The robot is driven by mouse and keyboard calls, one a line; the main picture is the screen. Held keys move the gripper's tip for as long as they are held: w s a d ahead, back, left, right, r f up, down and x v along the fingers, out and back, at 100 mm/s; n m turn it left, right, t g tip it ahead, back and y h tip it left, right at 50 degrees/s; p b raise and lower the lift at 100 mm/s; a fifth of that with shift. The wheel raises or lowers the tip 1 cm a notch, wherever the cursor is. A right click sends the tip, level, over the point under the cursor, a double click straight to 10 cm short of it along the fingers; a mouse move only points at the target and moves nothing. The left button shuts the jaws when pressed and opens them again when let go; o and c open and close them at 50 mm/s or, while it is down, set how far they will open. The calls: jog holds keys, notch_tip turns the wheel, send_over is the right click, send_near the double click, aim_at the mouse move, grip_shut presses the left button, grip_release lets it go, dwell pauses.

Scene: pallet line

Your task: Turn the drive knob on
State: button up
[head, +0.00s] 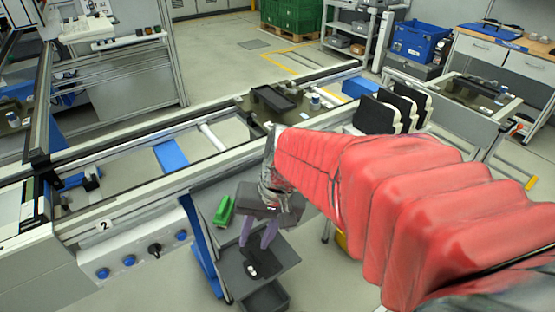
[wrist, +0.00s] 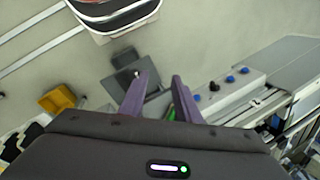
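The control panel (head: 140,258) is a pale box on the front of the line, under the label "2". It carries a black drive knob (head: 155,250) between blue round buttons, two to its left and one (head: 181,236) to its right. The knob's setting is too small to read. My gripper (head: 259,246) hangs to the right of the panel, over a grey cart, well apart from the knob. Its two purple fingers are spread with nothing between them. In the wrist view the knob (wrist: 214,86) is to the right of my open fingers (wrist: 160,80).
The grey cart (head: 280,252) stands below my gripper, with a green item (head: 223,210) beside it. A blue post (head: 203,255) rises between cart and panel. The conveyor frame (head: 130,200) runs behind. Floor in front of the panel is clear.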

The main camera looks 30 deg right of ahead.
jog(key=w+d+f+m+t+y, duration=0.2)
jog(key=d+f+m+t+y, duration=0.15)
jog(key=d+f+m, duration=0.35)
jog(key=w+d+f+m+t+y, duration=0.2)
jog(key=d+f+m+y, duration=0.2)
jog(key=d+f+m, duration=0.35)
jog(key=w+d+f+m+t+h, duration=0.1)
jog(key=d+f+m+t+h, duration=0.3)
jog(key=d+m, duration=0.3)
jog(key=w+d+f+m+t+h, duration=0.2)
jog(key=d+f+m+t+h, duration=0.2)
jog(key=d, duration=0.9)
jog(key=m+t+h, duration=0.1)
jog(key=m+t, duration=0.2)
jog(key=m, duration=0.1)
jog(key=shift+h, duration=0.35)
jog(key=shift+a, duration=0.1)
jog(key=w, duration=1.3)
jog(key=shift+w+a, duration=0.2)
jog(key=shift+w, duration=0.2)
jog(key=shift+c, duration=0.6)
